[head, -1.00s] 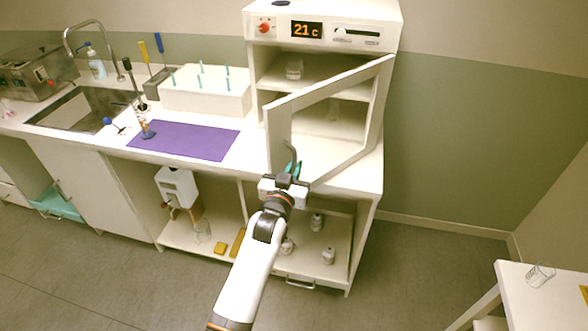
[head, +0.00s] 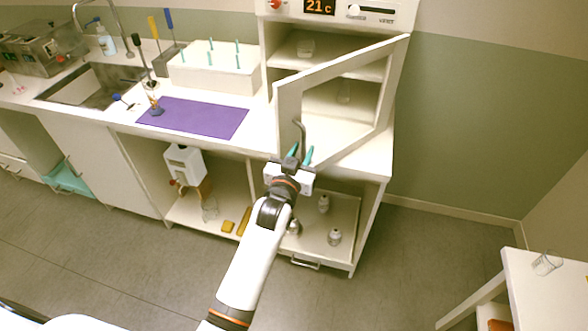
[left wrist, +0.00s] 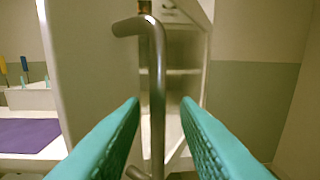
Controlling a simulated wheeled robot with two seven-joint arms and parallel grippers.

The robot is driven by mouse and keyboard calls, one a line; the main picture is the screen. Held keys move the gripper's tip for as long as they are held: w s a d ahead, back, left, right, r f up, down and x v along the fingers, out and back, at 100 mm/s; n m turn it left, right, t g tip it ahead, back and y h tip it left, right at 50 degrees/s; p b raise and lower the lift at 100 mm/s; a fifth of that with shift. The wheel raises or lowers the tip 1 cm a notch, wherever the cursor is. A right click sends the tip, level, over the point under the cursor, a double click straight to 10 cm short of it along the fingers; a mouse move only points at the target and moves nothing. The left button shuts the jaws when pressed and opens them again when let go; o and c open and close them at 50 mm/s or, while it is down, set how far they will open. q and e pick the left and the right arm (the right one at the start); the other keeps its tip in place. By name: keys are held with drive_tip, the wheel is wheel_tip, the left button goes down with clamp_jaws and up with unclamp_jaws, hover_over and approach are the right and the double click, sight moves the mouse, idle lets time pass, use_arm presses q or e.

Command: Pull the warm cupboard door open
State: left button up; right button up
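The warm cupboard (head: 325,8) stands on the counter, its top cut off in the head view. Its white framed door (head: 287,112) is swung partly open, and shelves show behind it. The grey bar handle (head: 301,130) is on the door's free edge, and it also stands upright in the left wrist view (left wrist: 157,90). My left gripper (head: 301,154) is at the handle's lower part. Its teal fingers (left wrist: 160,104) are open, one on each side of the bar, with gaps to both. My right gripper is not in view.
A purple mat (head: 193,118), a white rack (head: 213,72) and a sink (head: 92,85) lie left of the cupboard. Small bottles (head: 334,237) stand on the shelf under the counter. A white side table (head: 540,290) is at lower right. The floor between is clear.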

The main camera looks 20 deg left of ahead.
use_arm(q)
drive_tip(key=s+b, duration=0.1)
drive_tip(key=s, duration=0.8)
drive_tip(key=shift+s+a+b, duration=0.15)
drive_tip(key=shift+s+b, duration=0.2)
drive_tip(key=shift+b, duration=0.05)
